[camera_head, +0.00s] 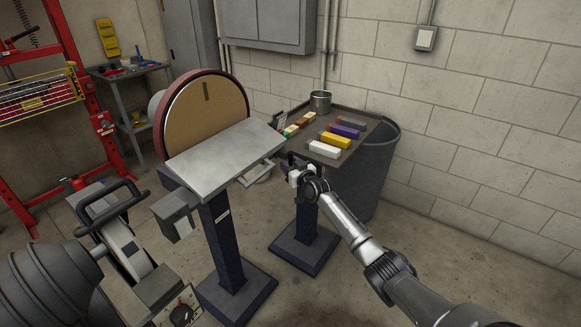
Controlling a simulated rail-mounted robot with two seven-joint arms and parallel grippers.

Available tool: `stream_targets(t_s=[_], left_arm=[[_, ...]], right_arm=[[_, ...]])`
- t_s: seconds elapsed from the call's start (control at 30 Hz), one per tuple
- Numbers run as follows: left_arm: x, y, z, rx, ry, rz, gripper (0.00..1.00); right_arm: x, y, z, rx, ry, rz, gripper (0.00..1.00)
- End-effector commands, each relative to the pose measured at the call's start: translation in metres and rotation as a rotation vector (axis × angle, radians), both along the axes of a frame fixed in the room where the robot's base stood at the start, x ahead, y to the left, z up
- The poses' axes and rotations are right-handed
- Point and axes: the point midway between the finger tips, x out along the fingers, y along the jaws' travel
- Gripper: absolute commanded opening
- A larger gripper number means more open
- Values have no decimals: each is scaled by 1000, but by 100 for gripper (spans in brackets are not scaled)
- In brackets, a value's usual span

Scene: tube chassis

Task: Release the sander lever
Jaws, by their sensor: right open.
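The disc sander (207,100) stands left of centre, with a brown abrasive disc in a dark red housing and a tilted grey work table (222,155) in front of it. A thin light metal part, possibly the sander lever (262,175), shows under the right edge of this table. My right gripper (287,164) is open, just right of that part and close to the table's right corner. I cannot tell whether it touches anything. The joint of the lever is too small to make out. My left gripper is not in view.
A side stand (363,133) behind my right gripper holds several coloured bars and a metal cup (320,102). A dark bin (376,175) stands beside it. A grey machine with a black handle (106,203) fills the lower left. The floor at right is clear.

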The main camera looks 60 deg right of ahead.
Motion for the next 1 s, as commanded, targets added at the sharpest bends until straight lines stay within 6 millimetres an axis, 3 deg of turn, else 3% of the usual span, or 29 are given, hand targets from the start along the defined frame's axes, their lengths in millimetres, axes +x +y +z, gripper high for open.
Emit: stream_targets(t_s=[0.17,0.6,1.0], left_arm=[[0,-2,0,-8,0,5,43],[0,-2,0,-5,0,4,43],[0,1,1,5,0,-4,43]], right_arm=[[0,0,0,0,0,0,42],[0,0,0,0,0,0,1],[1,2,0,4,0,2,0]])
